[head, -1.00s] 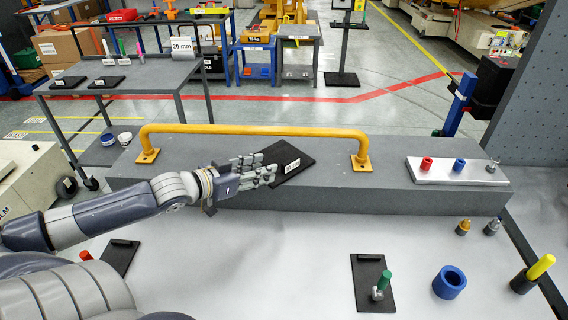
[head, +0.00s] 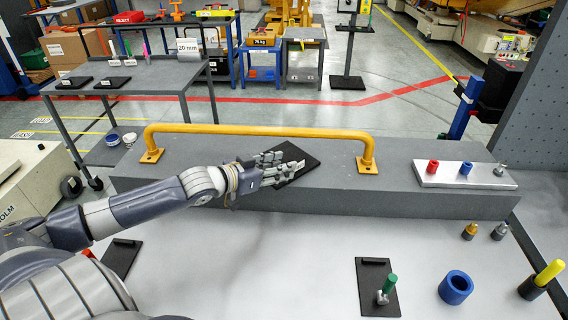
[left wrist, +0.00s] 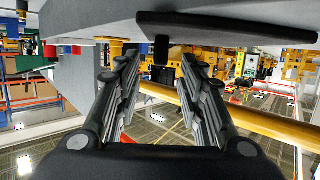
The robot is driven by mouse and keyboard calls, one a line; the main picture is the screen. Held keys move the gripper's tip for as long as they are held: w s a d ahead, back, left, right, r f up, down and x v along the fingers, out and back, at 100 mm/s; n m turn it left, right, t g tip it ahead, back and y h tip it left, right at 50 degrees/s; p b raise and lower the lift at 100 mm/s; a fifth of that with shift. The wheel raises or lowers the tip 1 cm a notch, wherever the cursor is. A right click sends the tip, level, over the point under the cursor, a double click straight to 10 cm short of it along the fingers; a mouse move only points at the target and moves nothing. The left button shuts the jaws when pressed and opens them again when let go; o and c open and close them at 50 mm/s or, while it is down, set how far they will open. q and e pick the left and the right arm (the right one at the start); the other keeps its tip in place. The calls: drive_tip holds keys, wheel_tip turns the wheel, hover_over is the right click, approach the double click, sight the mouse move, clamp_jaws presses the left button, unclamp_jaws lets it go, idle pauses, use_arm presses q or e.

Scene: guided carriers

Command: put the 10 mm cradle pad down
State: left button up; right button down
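In the left wrist view the pad (left wrist: 230,28) lies along the grey surface, and a short black tab (left wrist: 161,48) shows between the tips of my left gripper (left wrist: 158,65). The fingers are apart, with gaps on both sides of the tab. My right gripper is not in view.
A yellow rail (head: 260,130) spans the step. A silver plate with pegs (head: 450,175) is at right. Black plates (head: 120,258) (head: 372,300) and a blue ring (head: 455,288) are on the light table. A cart (head: 130,80) stands behind left.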

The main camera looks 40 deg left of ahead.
sight(283, 158)
use_arm(q)
drive_tip(key=shift+p+x, duration=0.35)
drive_tip(key=shift+x, duration=1.95)
drive_tip(key=shift+c, duration=0.3)
drive_tip(key=shift+s, duration=0.1)
clamp_jaws()
